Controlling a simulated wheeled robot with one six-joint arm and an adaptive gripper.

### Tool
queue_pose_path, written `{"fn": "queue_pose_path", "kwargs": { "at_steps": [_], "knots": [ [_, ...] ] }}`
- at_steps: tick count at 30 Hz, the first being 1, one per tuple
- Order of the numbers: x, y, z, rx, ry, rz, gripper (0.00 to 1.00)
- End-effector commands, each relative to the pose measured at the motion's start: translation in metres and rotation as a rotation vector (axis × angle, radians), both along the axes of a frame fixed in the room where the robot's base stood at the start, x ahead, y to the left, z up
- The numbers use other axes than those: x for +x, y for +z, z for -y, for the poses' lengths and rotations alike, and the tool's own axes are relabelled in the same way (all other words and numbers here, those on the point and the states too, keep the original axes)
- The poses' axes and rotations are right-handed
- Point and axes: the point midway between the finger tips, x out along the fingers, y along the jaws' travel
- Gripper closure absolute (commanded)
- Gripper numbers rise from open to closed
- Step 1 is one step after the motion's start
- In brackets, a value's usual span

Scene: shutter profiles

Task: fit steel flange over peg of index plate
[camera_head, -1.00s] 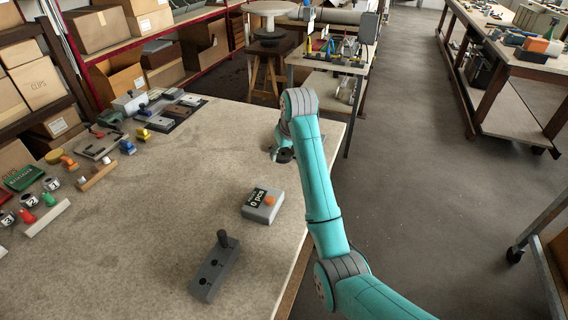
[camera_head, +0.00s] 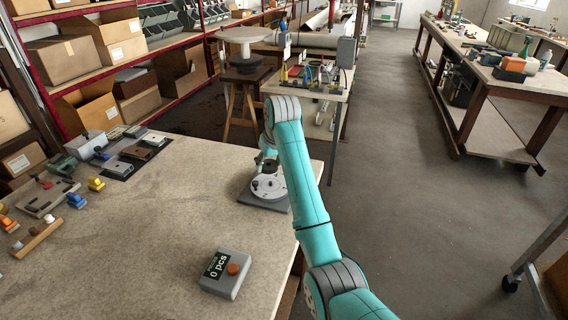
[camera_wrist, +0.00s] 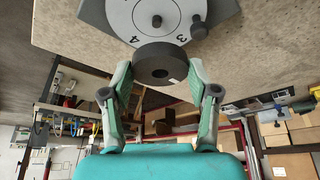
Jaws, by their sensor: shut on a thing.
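My gripper (camera_wrist: 160,80) is shut on the steel flange (camera_wrist: 152,66), a dark grey ring with a hole. The flange is held between the fingertips and overlaps the near edge of the index plate in the wrist view. The index plate (camera_wrist: 130,18) is a pale numbered disc on a dark grey base. A small dark peg (camera_wrist: 157,20) stands at its middle, apart from the flange, and a dark post (camera_wrist: 198,28) stands near its rim. In the head view the plate (camera_head: 270,190) sits at the table's far right corner; my arm partly hides it and the flange.
A grey counter box (camera_head: 226,273) with an orange button, reading 0 pcs, lies nearer on the table (camera_head: 140,260). Several small parts and blocks (camera_head: 133,152) crowd the left side. The table's middle is clear. Its right edge is close to my arm.

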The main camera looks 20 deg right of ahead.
Motion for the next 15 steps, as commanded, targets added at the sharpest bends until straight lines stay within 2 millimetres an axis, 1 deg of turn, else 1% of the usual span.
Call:
{"fn": "queue_pose_path", "kwargs": {
  "at_steps": [9, 15],
  "knots": [
    [-0.0001, 0.0001, 0.0006, 0.001, -0.001, 0.001, 0.94],
    [-0.0002, -0.0053, 0.0008, 0.000, -0.001, 0.000, 0.94]
  ]
}}
